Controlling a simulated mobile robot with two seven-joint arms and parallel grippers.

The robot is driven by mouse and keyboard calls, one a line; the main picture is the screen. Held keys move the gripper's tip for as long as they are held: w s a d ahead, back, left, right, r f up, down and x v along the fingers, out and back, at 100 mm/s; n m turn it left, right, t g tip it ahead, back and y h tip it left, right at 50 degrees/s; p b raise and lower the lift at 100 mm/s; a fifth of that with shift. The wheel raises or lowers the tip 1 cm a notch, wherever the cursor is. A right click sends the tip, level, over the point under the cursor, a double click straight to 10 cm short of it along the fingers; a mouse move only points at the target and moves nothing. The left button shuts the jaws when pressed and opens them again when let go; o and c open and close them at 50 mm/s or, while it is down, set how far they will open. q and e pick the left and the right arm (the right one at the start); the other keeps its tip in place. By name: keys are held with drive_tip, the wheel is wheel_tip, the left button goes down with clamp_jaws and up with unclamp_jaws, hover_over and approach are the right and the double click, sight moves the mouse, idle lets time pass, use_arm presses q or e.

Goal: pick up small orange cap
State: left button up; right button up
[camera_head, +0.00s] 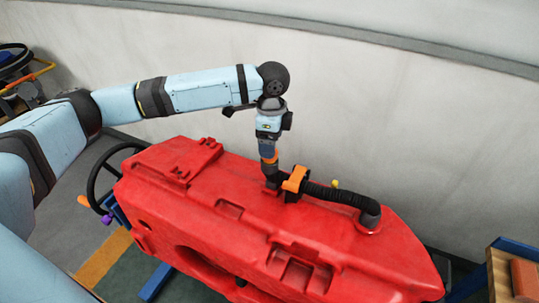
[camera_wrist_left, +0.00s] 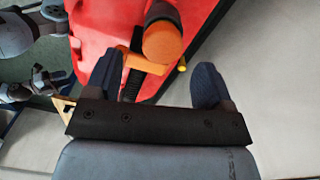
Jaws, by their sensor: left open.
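The small orange cap (camera_wrist_left: 163,42) sits on a short black pipe stub on top of the red tank (camera_head: 205,205). In the head view the cap (camera_head: 269,158) shows as an orange band just below my left gripper (camera_head: 267,147), which points down from above. In the left wrist view my left gripper (camera_wrist_left: 154,76) is open, with its two dark fingers apart. The cap appears ahead of the gap between the fingers; I cannot tell whether they touch it.
An orange clamp (camera_head: 295,179) and a ribbed black hose (camera_head: 335,194) lie right beside the cap. A small yellow piece (camera_head: 335,184) is behind the hose. A pale wall (camera_head: 420,120) rises behind the tank. A black steering wheel (camera_head: 103,175) stands left of it.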

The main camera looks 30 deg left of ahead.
use_arm(q)
drive_tip(key=f, duration=0.4)
drive_tip(key=shift+a+f, duration=0.2)
drive_tip(key=shift+c, duration=0.4)
drive_tip(key=c, duration=1)
drive_tip(key=shift+r, duration=0.15)
